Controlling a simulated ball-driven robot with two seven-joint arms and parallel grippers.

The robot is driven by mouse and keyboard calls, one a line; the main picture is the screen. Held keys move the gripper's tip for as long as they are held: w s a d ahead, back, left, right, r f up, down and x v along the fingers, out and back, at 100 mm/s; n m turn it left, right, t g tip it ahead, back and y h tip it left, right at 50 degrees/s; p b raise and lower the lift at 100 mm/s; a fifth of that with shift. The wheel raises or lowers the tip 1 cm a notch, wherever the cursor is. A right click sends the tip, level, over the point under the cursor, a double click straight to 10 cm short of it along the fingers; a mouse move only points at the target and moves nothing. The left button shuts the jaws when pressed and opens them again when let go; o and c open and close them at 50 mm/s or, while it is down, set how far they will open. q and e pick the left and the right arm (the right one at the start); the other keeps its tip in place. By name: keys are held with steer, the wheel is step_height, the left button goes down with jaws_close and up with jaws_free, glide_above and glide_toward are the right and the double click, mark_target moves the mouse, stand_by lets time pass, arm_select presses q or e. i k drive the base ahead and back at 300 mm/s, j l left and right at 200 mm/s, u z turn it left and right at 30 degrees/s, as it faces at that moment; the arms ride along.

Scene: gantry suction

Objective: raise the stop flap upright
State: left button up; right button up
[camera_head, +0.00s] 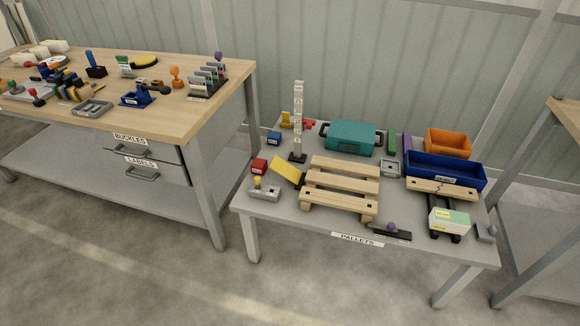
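No part is clearly labelled as the stop flap. A yellow plate (287,171) sits tilted beside the left end of the wooden pallet (341,186) on the grey table (285,215). I cannot tell which of these is the flap, or see a hinge on either. A grey block with a yellow knob (264,190) stands just left of the pallet. Neither of my grippers is in view.
A tall marked post (299,125) stands behind the yellow plate. A teal case (351,136), a blue bin (444,171) and an orange bin (448,143) fill the back and right. A white-green box (449,220) is at front right. A wooden workbench (180,110) stands left, across a gap.

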mark_target(288, 172)
steer(key=i+j, duration=0.1)
steer(key=j, duration=0.35)
steer(key=j+z, duration=0.15)
steer(key=z, duration=0.2)
steer(key=i+j+z, duration=0.1)
steer(key=z, duration=0.25)
steer(key=i+j+z, duration=0.1)
steer(key=j+z, duration=0.25)
steer(key=j, duration=0.6)
steer(key=j+z, duration=0.35)
steer(key=j, duration=0.6)
